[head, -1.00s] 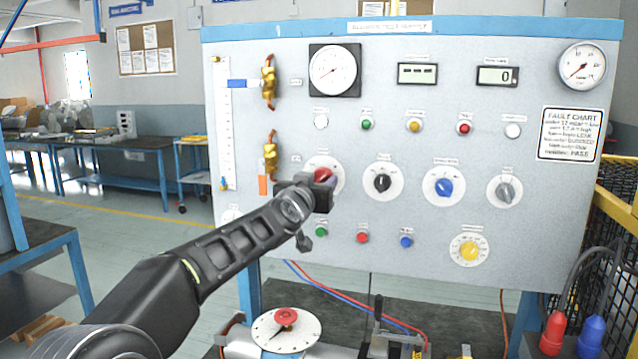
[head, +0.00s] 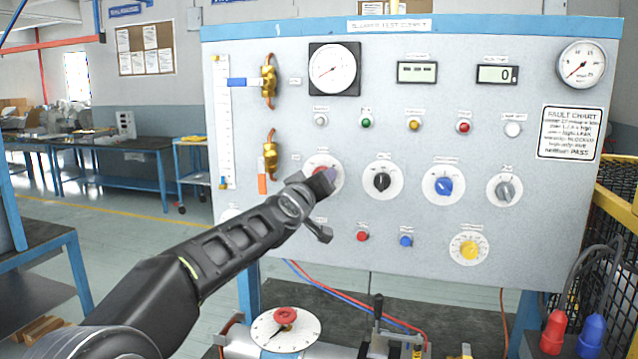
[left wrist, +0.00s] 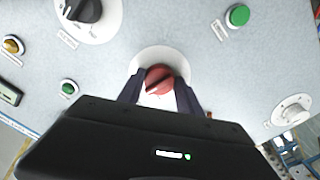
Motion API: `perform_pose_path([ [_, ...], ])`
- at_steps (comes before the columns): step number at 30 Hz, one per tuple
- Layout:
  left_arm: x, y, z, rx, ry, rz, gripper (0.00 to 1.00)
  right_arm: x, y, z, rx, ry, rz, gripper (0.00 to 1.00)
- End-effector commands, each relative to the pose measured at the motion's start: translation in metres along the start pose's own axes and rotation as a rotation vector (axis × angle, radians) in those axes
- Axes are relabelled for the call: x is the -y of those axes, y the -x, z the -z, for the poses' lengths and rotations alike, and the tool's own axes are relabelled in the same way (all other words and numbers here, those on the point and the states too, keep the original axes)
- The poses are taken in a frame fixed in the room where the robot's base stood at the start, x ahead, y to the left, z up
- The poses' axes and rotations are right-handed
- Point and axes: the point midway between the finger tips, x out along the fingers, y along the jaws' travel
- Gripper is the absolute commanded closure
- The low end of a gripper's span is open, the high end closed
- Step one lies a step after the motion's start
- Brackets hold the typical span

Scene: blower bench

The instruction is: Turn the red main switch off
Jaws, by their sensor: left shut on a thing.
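The red main switch (left wrist: 159,80) is a round red knob on a white round plate on the grey panel. In the left wrist view it sits between the two fingers of my left gripper (left wrist: 160,90), which is shut on it. In the head view the switch's white plate (head: 312,162) shows behind my left gripper (head: 326,178), which hides most of the knob. My right gripper is not in view.
To the right on the panel (head: 400,230) are a black knob (head: 382,181), a blue knob (head: 444,186) and a grey knob (head: 505,191). Below are a red button (head: 362,236) and a blue button (head: 406,241). A brass valve (head: 270,155) is at the upper left.

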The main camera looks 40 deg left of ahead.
Motion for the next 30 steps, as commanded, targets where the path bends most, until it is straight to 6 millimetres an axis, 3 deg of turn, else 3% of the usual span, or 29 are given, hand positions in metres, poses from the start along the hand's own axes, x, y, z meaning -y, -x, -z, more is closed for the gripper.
perform_pose_path([
  [30,-0.0016,0.0000,0.0009,0.000,0.898,0.000,0.99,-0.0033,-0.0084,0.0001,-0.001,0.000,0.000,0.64],
])
